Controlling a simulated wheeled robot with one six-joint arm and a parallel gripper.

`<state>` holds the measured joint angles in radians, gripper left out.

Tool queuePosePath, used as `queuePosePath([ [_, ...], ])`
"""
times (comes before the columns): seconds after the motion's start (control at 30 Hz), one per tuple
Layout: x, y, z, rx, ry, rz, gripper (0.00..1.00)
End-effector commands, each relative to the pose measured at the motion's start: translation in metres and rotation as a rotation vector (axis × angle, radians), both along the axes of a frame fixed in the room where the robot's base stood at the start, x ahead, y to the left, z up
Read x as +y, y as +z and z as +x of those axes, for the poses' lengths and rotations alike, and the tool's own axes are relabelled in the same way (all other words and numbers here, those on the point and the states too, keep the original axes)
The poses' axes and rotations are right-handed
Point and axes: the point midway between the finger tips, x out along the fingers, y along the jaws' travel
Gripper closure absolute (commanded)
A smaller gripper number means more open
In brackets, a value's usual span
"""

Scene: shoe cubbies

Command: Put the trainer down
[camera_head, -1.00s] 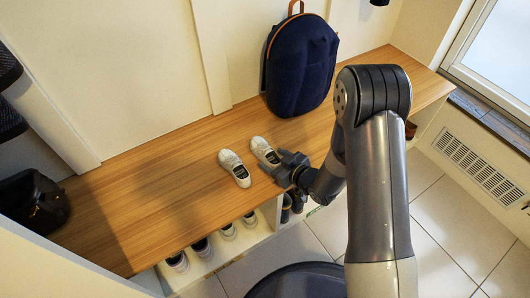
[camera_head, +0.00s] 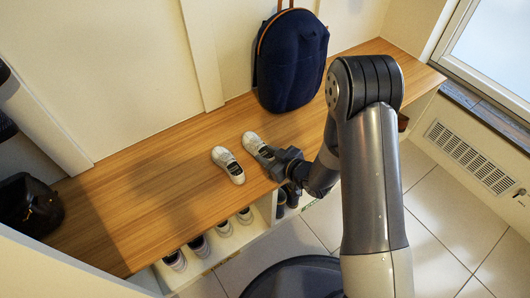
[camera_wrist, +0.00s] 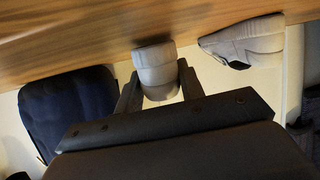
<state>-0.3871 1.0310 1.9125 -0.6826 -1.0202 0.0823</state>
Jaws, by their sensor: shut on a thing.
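A white trainer (camera_head: 253,142) with a dark opening is at the bench top's front part in the head view. My gripper (camera_head: 270,158) is shut on its near end. In the wrist view, the same trainer (camera_wrist: 158,72) sits between the two fingers of my gripper (camera_wrist: 158,84), close against the wooden bench top (camera_wrist: 90,35). I cannot tell whether its whole sole rests on the wood. A matching white trainer (camera_head: 229,165) stands on the bench just to its left, apart from it; it also shows in the wrist view (camera_wrist: 245,42).
A navy backpack (camera_head: 290,62) stands on the bench against the wall. A black bag (camera_head: 30,205) is at the far left. Several shoes, such as a dark one (camera_head: 199,248), are in cubbies below the bench. Bare wood (camera_head: 135,195) lies left of the trainers.

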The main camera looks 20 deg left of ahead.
Motion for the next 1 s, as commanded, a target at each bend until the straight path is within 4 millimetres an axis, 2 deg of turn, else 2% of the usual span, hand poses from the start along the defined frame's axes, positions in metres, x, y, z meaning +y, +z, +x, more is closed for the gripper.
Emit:
queuePosePath([
  [0.2, 0.0, 0.046, 0.001, -0.006, 0.0, 0.002, 0.91],
  [0.4, 0.0, 0.08, 0.0, -0.004, 0.0, 0.002, 0.91],
  [0.5, 0.0, 0.09, 0.0, -0.002, 0.0, 0.001, 0.91],
  [0.7, -0.005, 0.097, 0.003, -0.002, -0.019, 0.002, 0.91],
  [0.77, -0.013, 0.099, 0.007, -0.004, -0.052, 0.004, 0.91],
  [0.87, -0.041, 0.107, 0.02, -0.008, -0.156, 0.009, 0.91],
  [0.97, -0.084, 0.117, 0.035, -0.013, -0.314, 0.014, 0.91],
  [1.0, -0.105, 0.121, 0.039, -0.014, -0.385, 0.013, 0.91],
])
